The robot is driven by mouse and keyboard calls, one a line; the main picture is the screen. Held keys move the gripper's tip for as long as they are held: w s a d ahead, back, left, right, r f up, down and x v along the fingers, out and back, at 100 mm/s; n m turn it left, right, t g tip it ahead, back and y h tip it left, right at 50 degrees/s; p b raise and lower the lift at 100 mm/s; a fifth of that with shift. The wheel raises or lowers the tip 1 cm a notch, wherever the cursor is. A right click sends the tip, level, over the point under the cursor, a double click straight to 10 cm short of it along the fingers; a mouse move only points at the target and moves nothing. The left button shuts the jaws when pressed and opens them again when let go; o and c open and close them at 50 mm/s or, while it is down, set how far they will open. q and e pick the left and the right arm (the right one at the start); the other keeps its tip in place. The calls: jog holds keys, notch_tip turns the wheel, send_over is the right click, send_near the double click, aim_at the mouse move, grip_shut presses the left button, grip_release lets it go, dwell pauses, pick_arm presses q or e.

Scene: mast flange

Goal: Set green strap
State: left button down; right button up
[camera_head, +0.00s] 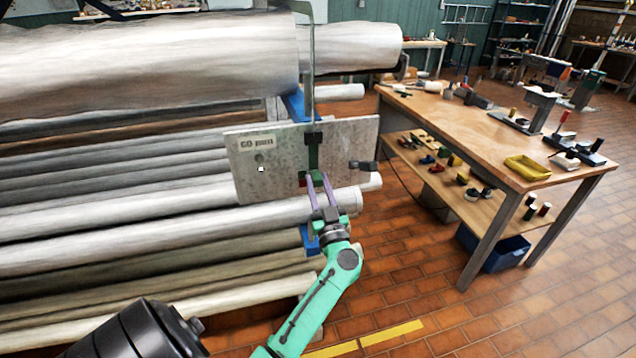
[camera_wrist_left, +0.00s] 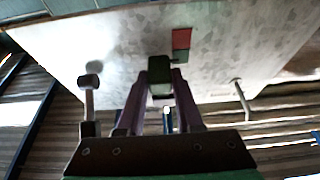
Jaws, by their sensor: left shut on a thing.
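My right gripper is not in view.
A black peg (camera_head: 363,165) sticks out of the plate at the right. Long pale pipes (camera_head: 130,255) lie stacked at the left. A wooden workbench (camera_head: 470,120) with tools and a yellow tray (camera_head: 527,168) stands right. The tiled floor between is clear.

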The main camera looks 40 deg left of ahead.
pick_arm(q)
jog(key=c, duration=0.6)
grip_release()
jog(key=shift+o, duration=0.2)
jog(key=v, duration=1.4)
jog(key=shift+d+f, duration=0.2)
jog(key=shift+s, duration=0.15)
